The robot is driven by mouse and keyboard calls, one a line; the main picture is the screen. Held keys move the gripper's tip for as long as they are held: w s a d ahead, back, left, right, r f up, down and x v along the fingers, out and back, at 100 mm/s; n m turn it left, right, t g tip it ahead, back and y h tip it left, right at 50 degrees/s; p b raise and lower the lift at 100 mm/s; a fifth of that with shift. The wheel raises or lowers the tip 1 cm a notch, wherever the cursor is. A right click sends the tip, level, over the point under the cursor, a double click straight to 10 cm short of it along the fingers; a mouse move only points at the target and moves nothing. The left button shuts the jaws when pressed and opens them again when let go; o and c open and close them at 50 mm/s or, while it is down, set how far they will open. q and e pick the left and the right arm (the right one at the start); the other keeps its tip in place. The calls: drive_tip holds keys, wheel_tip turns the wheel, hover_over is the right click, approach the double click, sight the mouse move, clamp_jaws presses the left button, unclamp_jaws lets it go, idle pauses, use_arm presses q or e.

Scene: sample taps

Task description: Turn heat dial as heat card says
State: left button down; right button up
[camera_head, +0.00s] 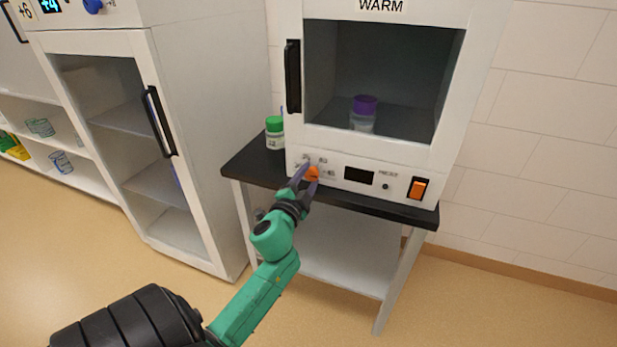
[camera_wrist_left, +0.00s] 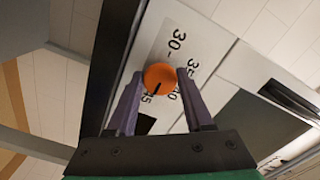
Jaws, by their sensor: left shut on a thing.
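The orange heat dial (camera_head: 313,173) is on the lower left front panel of the white WARM cabinet (camera_head: 465,80). The left wrist view shows the dial (camera_wrist_left: 160,79) close up, with 30, 35, 40 and 45 printed around it. Its black mark points to the lower left of that picture, near the 45. My left gripper (camera_head: 306,176) is shut on the dial, one finger on each side. The fingers partly cover the dial in the head view. I see no heat card that I can make out. My right gripper is not in view.
The panel also has a dark display (camera_head: 358,176) and an orange switch (camera_head: 418,188). A purple-capped jar (camera_head: 364,112) stands inside the cabinet. A green-capped jar (camera_head: 274,132) stands on the black tabletop (camera_head: 252,160). A white fridge (camera_head: 210,100) is at left.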

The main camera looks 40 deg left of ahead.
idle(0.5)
use_arm(q)
drive_tip(key=shift+c, duration=1.5)
unclamp_jaws()
drive_tip(key=b+v, duration=0.2)
drive_tip(key=v, duration=1.2)
drive_tip(key=shift+s, duration=0.3)
drive_tip(key=shift+d, duration=0.15)
